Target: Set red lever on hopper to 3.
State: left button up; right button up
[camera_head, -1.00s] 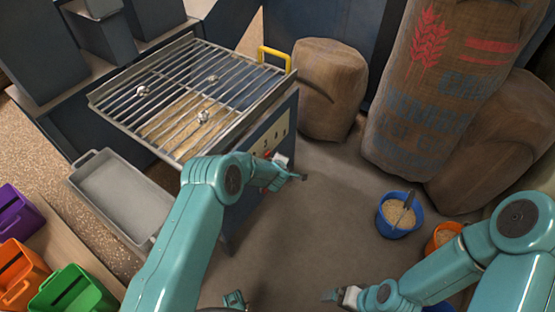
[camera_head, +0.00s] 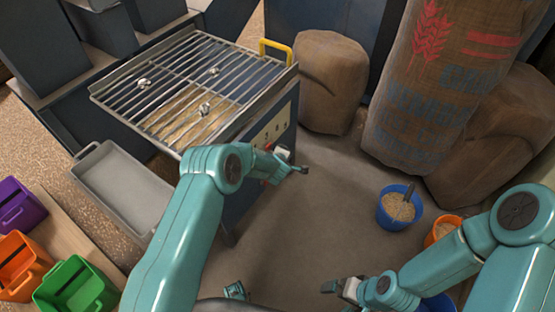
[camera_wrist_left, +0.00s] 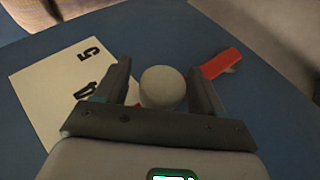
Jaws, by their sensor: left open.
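The hopper (camera_head: 235,207) is a blue box with a barred metal grate on top, left of centre in the head view. Its side bears a pale number plate (camera_head: 272,132); the left wrist view shows 5 and part of another numeral on this plate (camera_wrist_left: 62,85). My left gripper (camera_head: 292,163) is at that side, open. In the left wrist view its fingers (camera_wrist_left: 163,88) stand either side of a cream round knob (camera_wrist_left: 163,87). The red lever part (camera_wrist_left: 221,63) shows just beyond the right finger. Whether the fingers touch the knob is unclear. My right gripper (camera_head: 336,287) is low over the floor, its finger gap unclear.
A grey tray (camera_head: 120,190) stands left of the hopper, with purple (camera_head: 18,205), orange (camera_head: 20,265) and green (camera_head: 72,288) bins nearby. Sacks (camera_head: 425,90) stand behind. A blue bucket (camera_head: 393,217) of grain is on the floor at right. The floor between is clear.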

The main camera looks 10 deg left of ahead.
pick_arm(q)
jog(key=p+v, duration=0.3)
jog(key=v, duration=1.2)
jog(key=shift+r+p, duration=0.25)
jog(key=shift+p, duration=0.1)
jog(key=s+a+f+m+g+h, duration=0.1)
jog(key=s+a+f+g, duration=0.15)
jog(key=s, duration=0.25)
jog(key=s+a+f+m+g+h, duration=0.1)
jog(key=s+a+f+m, duration=0.15)
jog(key=s, duration=0.35)
jog(key=s+d+m+g+h, duration=0.25)
jog(key=s+m, duration=0.25)
jog(key=s, duration=0.5)
jog(key=s+d+m+g+h, duration=0.25)
jog(key=s+d+m, duration=0.2)
jog(key=s, duration=0.45)
notch_tip(320, 180, up, 19)
jog(key=y+p, duration=0.1)
jog(key=p, duration=1.8)
jog(key=shift+w+a+m+p, duration=0.15)
jog(key=shift+w+m+p, duration=0.05)
jog(key=shift+m+p, duration=0.2)
jog(key=shift+f, duration=0.1)
